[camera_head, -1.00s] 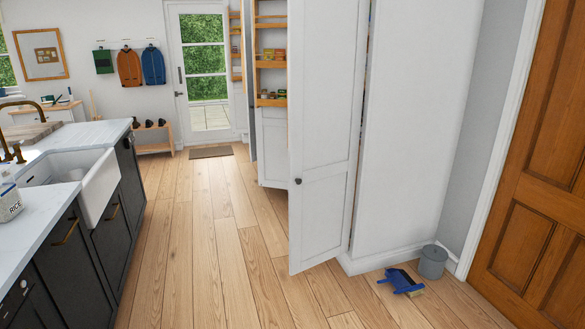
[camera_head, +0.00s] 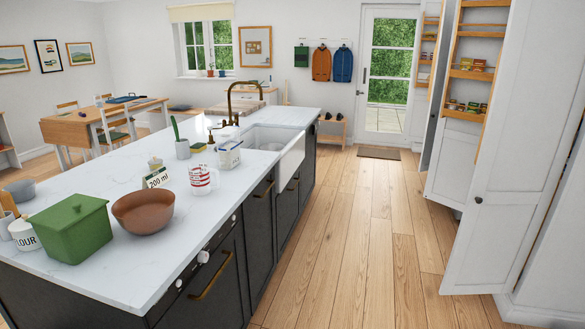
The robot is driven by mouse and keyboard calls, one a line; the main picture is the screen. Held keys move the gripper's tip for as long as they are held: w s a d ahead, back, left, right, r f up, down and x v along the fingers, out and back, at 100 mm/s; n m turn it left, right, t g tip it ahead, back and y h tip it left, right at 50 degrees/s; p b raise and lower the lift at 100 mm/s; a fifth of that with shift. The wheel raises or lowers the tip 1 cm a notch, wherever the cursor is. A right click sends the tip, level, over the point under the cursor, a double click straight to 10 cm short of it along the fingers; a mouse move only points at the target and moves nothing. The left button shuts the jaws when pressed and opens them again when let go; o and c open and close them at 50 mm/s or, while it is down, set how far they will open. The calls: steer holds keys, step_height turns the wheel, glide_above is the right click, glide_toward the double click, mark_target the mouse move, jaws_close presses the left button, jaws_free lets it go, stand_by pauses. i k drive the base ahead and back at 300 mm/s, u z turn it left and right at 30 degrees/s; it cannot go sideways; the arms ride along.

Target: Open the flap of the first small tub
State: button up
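My gripper is not in view. Several small containers (camera_head: 467,107) stand on the lower shelf of a wooden door rack (camera_head: 470,73) at the upper right. More small items (camera_head: 471,65) sit on the shelf above. They are too small and far away for me to tell which is the first small tub, or to make out any flap. Part of the rack is hidden behind the near white door (camera_head: 510,150).
A long white counter (camera_head: 110,190) on the left holds a green lidded box (camera_head: 72,228), a brown bowl (camera_head: 143,211) and a measuring jug (camera_head: 201,180). The near white door stands open at the right. The wooden floor (camera_head: 350,230) between them is clear.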

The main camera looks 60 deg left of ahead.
mark_target(228, 150)
steer(key=u, duration=0.65)
steer(key=k, duration=0.1)
steer(key=u, duration=2.35)
steer(key=i, duration=1.65)
steer(key=z, duration=0.3)
steer(key=k, duration=1.25)
steer(key=z, duration=0.95)
steer(key=i, duration=0.7)
steer(key=z, duration=0.05)
